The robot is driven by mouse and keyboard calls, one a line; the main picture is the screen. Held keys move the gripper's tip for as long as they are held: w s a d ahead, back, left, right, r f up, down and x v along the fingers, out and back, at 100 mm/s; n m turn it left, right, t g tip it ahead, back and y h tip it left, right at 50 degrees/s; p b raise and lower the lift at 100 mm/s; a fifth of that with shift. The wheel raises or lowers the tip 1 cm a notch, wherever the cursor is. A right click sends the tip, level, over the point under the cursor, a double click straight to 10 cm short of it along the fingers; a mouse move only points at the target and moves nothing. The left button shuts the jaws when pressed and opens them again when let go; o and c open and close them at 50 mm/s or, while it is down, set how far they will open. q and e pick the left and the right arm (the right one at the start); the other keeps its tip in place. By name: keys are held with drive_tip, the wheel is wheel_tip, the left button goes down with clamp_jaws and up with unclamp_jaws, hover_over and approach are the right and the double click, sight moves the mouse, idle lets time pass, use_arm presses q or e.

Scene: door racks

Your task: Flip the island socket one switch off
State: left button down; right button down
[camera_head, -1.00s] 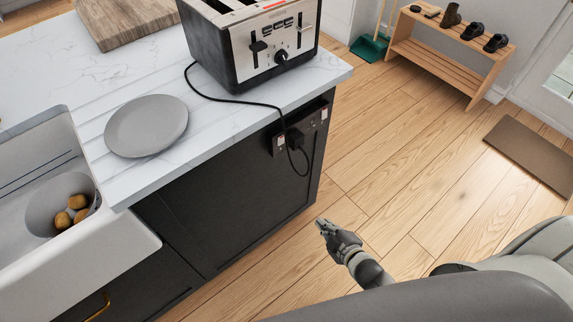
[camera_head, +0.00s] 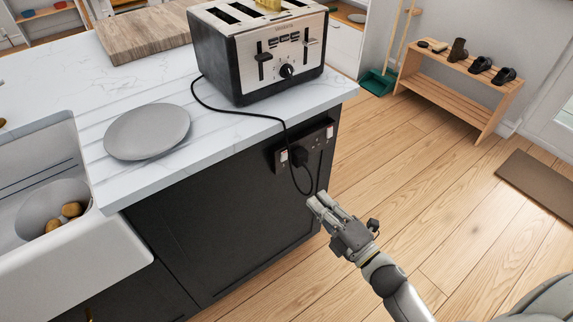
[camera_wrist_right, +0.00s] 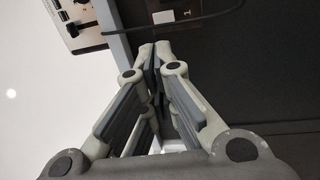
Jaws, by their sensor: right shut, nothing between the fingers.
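The island socket (camera_head: 317,141) is a dark double outlet on the end of the dark island cabinet (camera_head: 225,215), just under the worktop. It has a small light switch at its left end (camera_head: 283,156) and another at its right end (camera_head: 330,132). A black plug (camera_head: 299,157) with a cable sits in its left half. My right gripper (camera_head: 317,201) is shut and empty, below the socket and apart from it. In the right wrist view its closed fingertips (camera_wrist_right: 157,48) point toward part of the socket (camera_wrist_right: 163,17) at the top edge. My left gripper is out of view.
A toaster (camera_head: 300,75) stands on the white worktop (camera_head: 235,130) above the socket, its cable looping down. A grey plate (camera_head: 147,131) and a wooden board (camera_head: 145,32) lie there too. Open wooden floor (camera_head: 400,180) lies to the right.

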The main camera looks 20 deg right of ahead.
sight(279, 154)
drive_tip(key=p+x, duration=0.1)
drive_tip(key=x, duration=1.3)
drive_tip(key=shift+p, duration=0.35)
drive_tip(key=r+p, duration=0.1)
drive_tip(key=p, duration=0.2)
drive_tip(key=shift+w+g, duration=0.2)
drive_tip(key=shift+g, duration=0.2)
drive_tip(key=shift+f, duration=0.25)
